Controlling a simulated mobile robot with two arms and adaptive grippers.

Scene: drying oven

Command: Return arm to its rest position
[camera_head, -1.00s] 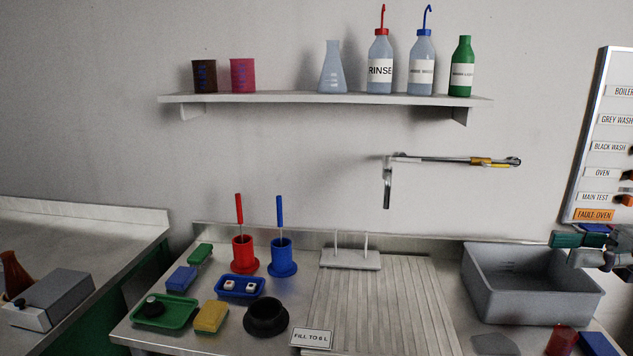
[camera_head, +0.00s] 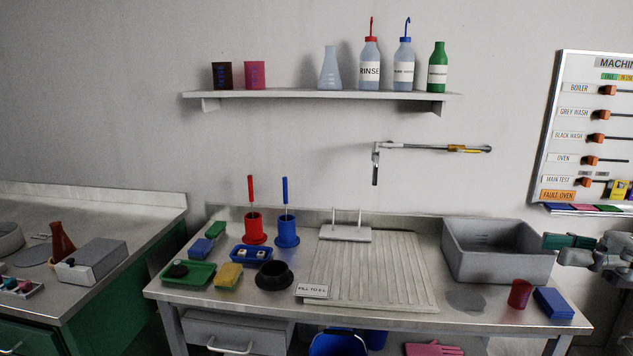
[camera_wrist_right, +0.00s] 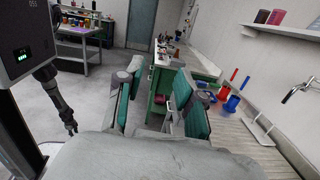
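My right gripper (camera_head: 556,242) comes in from the right edge in the head view, in front of the wall and just right of the grey sink basin (camera_head: 497,262). Its fingers have teal pads and point left. In the right wrist view (camera_wrist_right: 158,95) the two fingers stand apart with nothing seen between them. In that view a dark arm hangs at the left, with a small gripper at its end (camera_wrist_right: 70,128) that looks like my left one. It is too small to tell open or shut. The left gripper is not in the head view.
A red cup (camera_head: 520,293) and blue block (camera_head: 553,303) stand on the bench below my right gripper. A switch board (camera_head: 590,140) hangs on the wall behind. A shelf with bottles (camera_head: 320,94) is at upper left. The wrist view shows open floor (camera_wrist_right: 95,85).

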